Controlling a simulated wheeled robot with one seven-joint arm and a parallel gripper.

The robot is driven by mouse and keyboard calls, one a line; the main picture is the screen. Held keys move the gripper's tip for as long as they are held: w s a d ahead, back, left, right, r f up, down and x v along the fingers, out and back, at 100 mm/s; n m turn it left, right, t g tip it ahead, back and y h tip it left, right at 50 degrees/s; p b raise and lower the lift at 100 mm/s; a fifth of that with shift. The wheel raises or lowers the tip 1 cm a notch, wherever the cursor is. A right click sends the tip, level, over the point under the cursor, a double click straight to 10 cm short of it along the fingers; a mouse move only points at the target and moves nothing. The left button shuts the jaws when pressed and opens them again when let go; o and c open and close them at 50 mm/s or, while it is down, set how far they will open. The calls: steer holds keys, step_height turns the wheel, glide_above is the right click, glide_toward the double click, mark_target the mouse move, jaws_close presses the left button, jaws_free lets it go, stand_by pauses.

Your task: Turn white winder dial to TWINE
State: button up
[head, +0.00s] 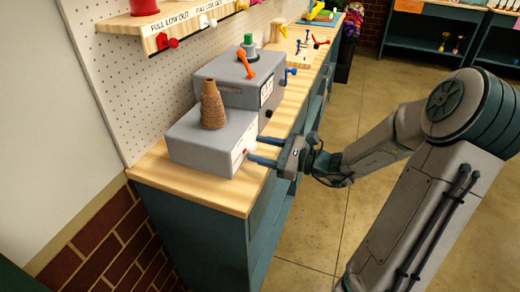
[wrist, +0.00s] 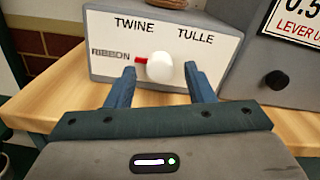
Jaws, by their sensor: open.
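The winder (head: 212,137) is a grey box on the near end of the wooden bench, with a brown twine cone (head: 213,104) on top. In the wrist view its white front panel (wrist: 215,48) reads RIBBON, TWINE and TULLE from left to right. The white dial (wrist: 165,68) is a round knob whose red pointer (wrist: 141,60) points left, toward RIBBON. My gripper (wrist: 160,80) is open, with one blue finger on each side of the dial's lower part. I cannot tell whether the fingers touch it. In the head view my gripper (head: 250,149) reaches the panel from the right.
A second grey box (head: 238,78) with an orange lever (head: 246,64) stands right behind the winder. Its side with a black knob (wrist: 277,80) is close to my gripper's right. A pegboard (head: 130,75) stands behind the bench. The floor (head: 320,205) beside the bench is clear.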

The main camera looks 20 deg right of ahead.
steer(key=shift+w+a, duration=0.25)
steer(key=shift+a, duration=0.1)
steer(key=c, duration=1)
